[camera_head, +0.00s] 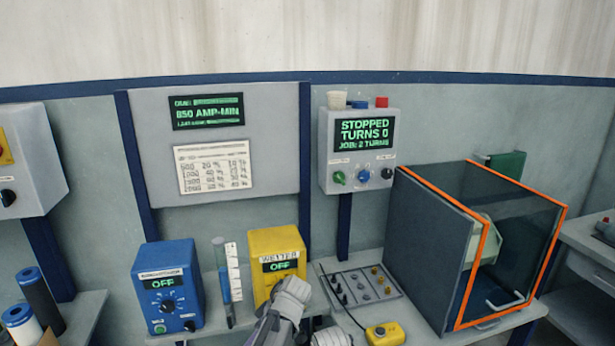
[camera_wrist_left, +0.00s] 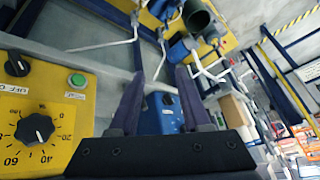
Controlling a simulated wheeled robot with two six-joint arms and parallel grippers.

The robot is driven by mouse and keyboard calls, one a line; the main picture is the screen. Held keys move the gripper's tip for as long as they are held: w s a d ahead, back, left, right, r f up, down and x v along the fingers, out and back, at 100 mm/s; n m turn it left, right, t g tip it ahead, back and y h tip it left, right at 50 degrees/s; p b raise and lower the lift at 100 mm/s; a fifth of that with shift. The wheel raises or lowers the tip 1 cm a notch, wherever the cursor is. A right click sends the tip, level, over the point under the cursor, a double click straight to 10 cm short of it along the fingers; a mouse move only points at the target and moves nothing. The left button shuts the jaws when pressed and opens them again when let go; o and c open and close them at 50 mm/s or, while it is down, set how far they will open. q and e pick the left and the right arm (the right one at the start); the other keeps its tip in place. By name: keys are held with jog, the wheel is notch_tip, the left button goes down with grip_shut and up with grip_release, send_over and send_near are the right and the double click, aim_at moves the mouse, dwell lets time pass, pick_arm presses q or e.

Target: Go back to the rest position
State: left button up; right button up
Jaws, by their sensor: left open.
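My left gripper (camera_wrist_left: 160,92) shows in the left wrist view with its two dark fingers apart and nothing between them. The yellow wetter box (camera_wrist_left: 75,110), with a black dial and a green button, is close beside it on the left of that view. The blue box (camera_wrist_left: 165,113) shows beyond the fingers, apart from them. In the head view a grey part of my arm is in front of the lower right of the yellow box (camera_head: 262,243), whose display reads OFF. The fingertips cannot be made out there. My right gripper is not seen.
The blue box (camera_head: 168,288), reading OFF, stands left of a clear cylinder (camera_head: 223,275). A panel with terminals (camera_head: 358,286), a yellow pendant (camera_head: 385,334) and an orange-edged enclosure (camera_head: 430,240) stand to the right. The wall controller (camera_head: 360,150) reads STOPPED, TURNS 0.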

pick_arm(q)
jog(key=s+d+f+m+h, duration=0.1)
jog(key=s+d+m, duration=0.3)
jog(key=s+m, duration=0.4)
jog(key=s+d+f+m+g+h, duration=0.1)
jog(key=s+d+f+m+h, duration=0.1)
jog(key=s+m, duration=0.6)
jog(key=s+d+h, duration=0.1)
jog(key=d, duration=0.1)
jog(key=shift+s+d+g+h, duration=0.15)
jog(key=shift+d+g+h, duration=0.15)
